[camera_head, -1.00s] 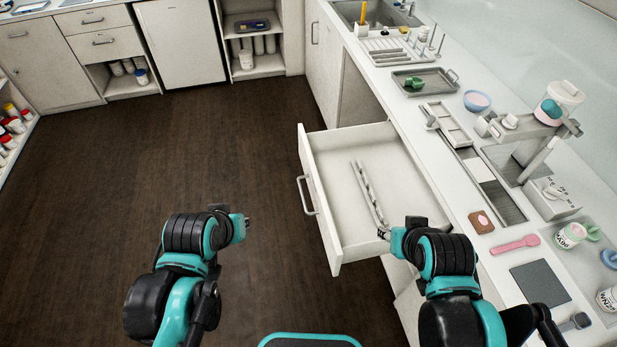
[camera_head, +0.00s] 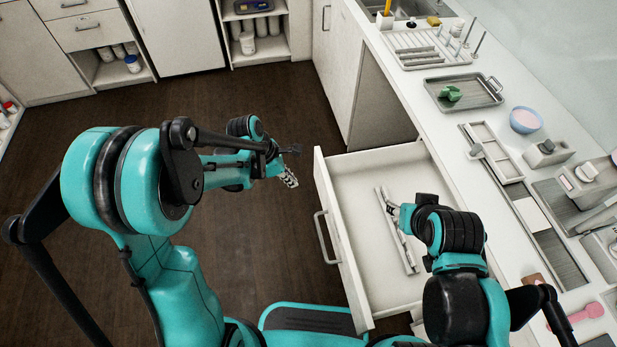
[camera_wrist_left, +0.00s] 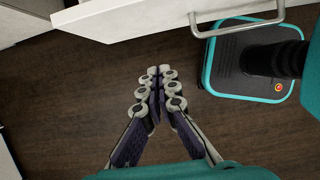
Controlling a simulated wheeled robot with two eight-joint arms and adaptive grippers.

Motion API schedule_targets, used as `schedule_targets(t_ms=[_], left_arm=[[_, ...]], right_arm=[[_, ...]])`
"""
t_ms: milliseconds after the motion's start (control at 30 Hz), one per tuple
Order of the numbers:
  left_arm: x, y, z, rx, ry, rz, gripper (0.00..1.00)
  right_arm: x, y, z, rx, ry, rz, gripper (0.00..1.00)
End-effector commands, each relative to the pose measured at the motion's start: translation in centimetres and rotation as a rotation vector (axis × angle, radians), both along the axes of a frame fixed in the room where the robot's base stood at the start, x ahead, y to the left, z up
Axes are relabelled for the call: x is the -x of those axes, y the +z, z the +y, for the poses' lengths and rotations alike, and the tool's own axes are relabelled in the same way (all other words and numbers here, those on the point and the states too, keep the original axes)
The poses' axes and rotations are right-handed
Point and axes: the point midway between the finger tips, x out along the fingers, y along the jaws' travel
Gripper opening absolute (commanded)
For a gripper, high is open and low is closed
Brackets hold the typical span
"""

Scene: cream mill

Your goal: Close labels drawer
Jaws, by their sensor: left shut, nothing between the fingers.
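The open drawer (camera_head: 346,235) juts out from the counter on the right in the head view, white with a bar handle (camera_head: 325,238) on its front. Long thin metallic pieces (camera_head: 407,255) show inside it. My left gripper (camera_head: 291,182) is shut and empty, left of the drawer front and apart from it. In the left wrist view its fingertips (camera_wrist_left: 159,70) meet over the dark floor, with the drawer front (camera_wrist_left: 145,17) and handle (camera_wrist_left: 240,30) beyond them. My right gripper (camera_head: 394,212) is above the drawer, its fingers partly hidden and unclear.
The counter on the right holds a grey tray (camera_head: 463,92), a pink-and-blue bowl (camera_head: 525,120) and a dish rack (camera_head: 425,48). Cabinets (camera_head: 175,35) line the back. Dark floor (camera_head: 270,240) is clear left of the drawer. My base shows in the left wrist view.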

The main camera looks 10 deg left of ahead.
Motion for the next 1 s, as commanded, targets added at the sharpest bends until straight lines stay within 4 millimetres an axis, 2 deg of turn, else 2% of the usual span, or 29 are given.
schedule_targets(t_ms=[167, 533, 733, 1000], left_arm=[[-0.3, -2.3, -0.8, 0.000, 0.000, 0.001, 0.00], [-1.1, -9.6, -3.5, -0.001, -0.001, -0.001, 0.00], [-2.0, -9.2, -6.3, -0.001, -0.003, -0.001, 0.00], [-2.4, -9.0, -7.3, -0.001, -0.001, -0.001, 0.00]], right_arm=[[0.0, -1.1, 0.0, 0.000, 0.000, 0.000, 0.40], [0.0, -4.3, 0.0, 0.000, 0.000, 0.000, 0.40], [0.0, -4.8, 0.0, 0.000, 0.000, 0.000, 0.40], [0.0, -5.0, 0.0, 0.000, 0.000, 0.000, 0.40]])
